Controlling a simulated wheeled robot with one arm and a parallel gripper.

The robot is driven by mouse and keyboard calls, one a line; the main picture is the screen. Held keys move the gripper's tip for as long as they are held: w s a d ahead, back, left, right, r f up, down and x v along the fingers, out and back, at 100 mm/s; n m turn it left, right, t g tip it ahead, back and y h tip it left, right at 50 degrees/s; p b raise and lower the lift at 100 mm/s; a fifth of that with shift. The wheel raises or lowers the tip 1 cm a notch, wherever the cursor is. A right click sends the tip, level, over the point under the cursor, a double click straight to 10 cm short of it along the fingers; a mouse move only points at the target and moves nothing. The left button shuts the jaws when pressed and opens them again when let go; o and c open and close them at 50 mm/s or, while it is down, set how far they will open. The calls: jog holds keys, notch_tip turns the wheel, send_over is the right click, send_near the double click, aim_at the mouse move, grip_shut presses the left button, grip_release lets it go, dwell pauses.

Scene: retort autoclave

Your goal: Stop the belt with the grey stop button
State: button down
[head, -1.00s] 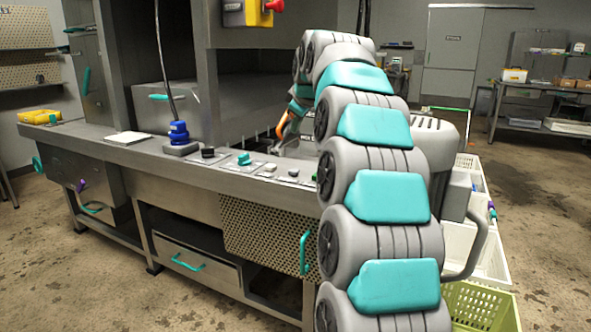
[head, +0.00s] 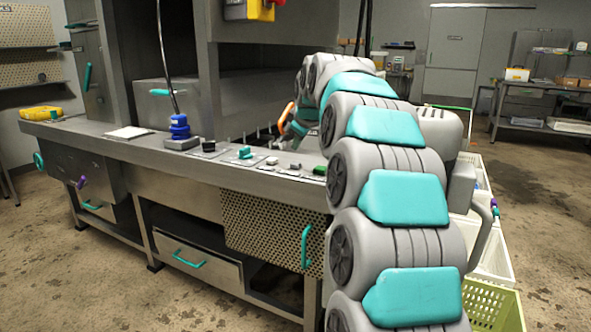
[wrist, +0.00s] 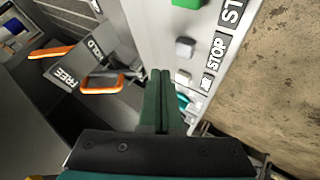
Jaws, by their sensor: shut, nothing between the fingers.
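The grey stop button (wrist: 185,47) stands on the pale control panel in the wrist view, beside a label reading STOP (wrist: 216,50). In the head view the grey button (head: 295,167) is on the front ledge, left of the green button (head: 320,170). My gripper (wrist: 161,74) is shut and empty. In the wrist view its fingertips are just below and left of the grey button, apart from it in the picture; the height gap cannot be told. The fingertips are not clear in the head view.
A green button (wrist: 187,3) and a whitish button (wrist: 182,77) flank the grey one. The ledge also carries a teal knob (head: 244,153) and a blue knob (head: 179,127).

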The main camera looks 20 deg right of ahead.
aim_at(298, 164)
jog(key=shift+f+b, duration=0.35)
jog(key=shift+f, duration=0.8)
jog(key=shift+f, duration=0.15)
dwell(1.0)
jog(key=shift+f, duration=0.25)
jog(key=shift+f+b, duration=0.5)
jog(key=shift+f, duration=0.05)
dwell(0.8)
jog(key=shift+r, duration=0.1)
jog(key=shift+r+p, duration=0.45)
jog(key=shift+r, duration=0.4)
jog(key=shift+r, duration=0.1)
jog(key=shift+r+p, duration=1.4)
jog(key=shift+r, duration=1.1)
